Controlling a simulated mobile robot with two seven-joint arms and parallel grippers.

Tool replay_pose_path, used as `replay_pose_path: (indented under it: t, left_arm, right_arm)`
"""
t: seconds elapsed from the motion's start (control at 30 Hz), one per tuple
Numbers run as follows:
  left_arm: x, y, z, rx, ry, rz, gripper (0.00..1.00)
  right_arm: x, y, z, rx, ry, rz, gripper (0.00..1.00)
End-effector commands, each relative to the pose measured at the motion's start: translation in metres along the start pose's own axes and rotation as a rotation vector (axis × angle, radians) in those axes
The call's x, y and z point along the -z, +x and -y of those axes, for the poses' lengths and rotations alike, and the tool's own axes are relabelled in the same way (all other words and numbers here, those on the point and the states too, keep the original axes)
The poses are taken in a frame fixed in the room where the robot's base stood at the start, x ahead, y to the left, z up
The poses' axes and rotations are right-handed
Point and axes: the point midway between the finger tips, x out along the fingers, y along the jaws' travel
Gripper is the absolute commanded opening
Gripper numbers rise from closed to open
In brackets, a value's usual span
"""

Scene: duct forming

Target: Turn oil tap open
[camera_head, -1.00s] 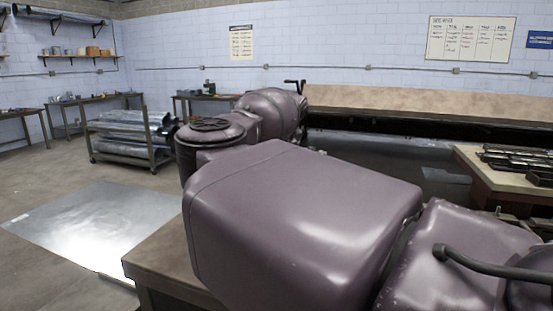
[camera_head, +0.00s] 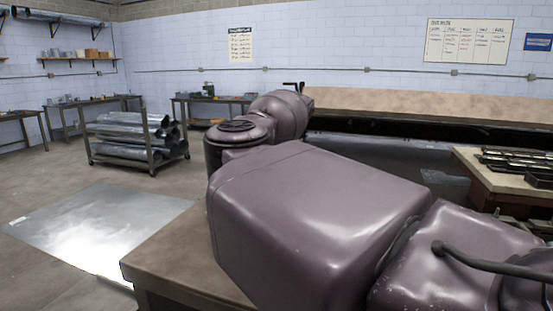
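No oil tap can be made out. My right arm (camera_head: 320,215), large and dull purple, comes in from the lower right and reaches away across the middle of the view. Its far end (camera_head: 283,112) is in front of a long dark machine (camera_head: 420,126) with a tan top panel. My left gripper is not in view.
A brown bench top (camera_head: 170,258) lies below the arm. A table with tools (camera_head: 490,180) is at right. A metal sheet (camera_head: 95,225) lies on the floor at left, with a cart of ducts (camera_head: 130,138) behind it. Open floor surrounds the cart.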

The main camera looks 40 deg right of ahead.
Motion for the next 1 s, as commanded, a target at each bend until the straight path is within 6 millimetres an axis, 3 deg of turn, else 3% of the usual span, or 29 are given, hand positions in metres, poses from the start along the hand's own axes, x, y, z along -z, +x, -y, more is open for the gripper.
replay_pose_path:
  t: [0.43,0.47,0.6,1.0]
  left_arm:
    - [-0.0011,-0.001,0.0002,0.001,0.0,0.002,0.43]
    - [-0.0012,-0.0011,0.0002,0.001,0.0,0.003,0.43]
    - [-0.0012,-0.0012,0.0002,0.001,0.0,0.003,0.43]
    - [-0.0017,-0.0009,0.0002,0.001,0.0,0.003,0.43]
  right_arm:
    - [-0.0005,-0.0013,0.0003,-0.002,-0.011,0.001,0.23]
    - [-0.0005,-0.0013,0.0003,-0.002,-0.011,0.001,0.5]
    - [-0.0004,-0.001,0.0003,-0.002,-0.01,0.001,0.71]
    - [-0.0001,-0.0075,0.0004,-0.002,-0.009,0.001,0.72]
